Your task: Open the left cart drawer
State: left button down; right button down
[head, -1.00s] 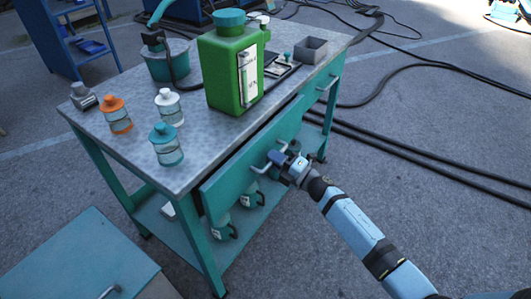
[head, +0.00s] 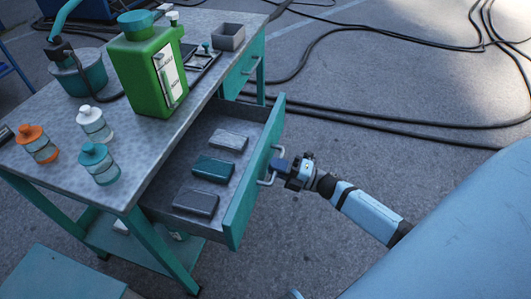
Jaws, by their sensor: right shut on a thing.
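The left cart drawer (head: 236,213) is pulled out from the teal cart (head: 140,160). Inside it lie three flat blocks: a light grey one (head: 229,140), a teal one (head: 214,166) and a dark grey one (head: 196,201). My right gripper (head: 276,170) is shut on the metal drawer handle (head: 267,181) at the drawer's front. My left gripper is not in view.
On the cart top stand a green canister (head: 148,75), a bucket (head: 78,78), small bottles with orange (head: 38,145), white (head: 94,124) and teal (head: 99,164) caps, and a grey bin (head: 228,37). A closed drawer (head: 240,75) is farther back. Cables (head: 350,125) cross the floor.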

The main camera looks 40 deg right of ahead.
jog(key=shift+s+d, duration=0.15)
jog(key=c, duration=1.1)
grip_release()
jog(key=shift+c, duration=0.2)
jog(key=v, duration=1.3)
jog(key=shift+s+d, duration=0.3)
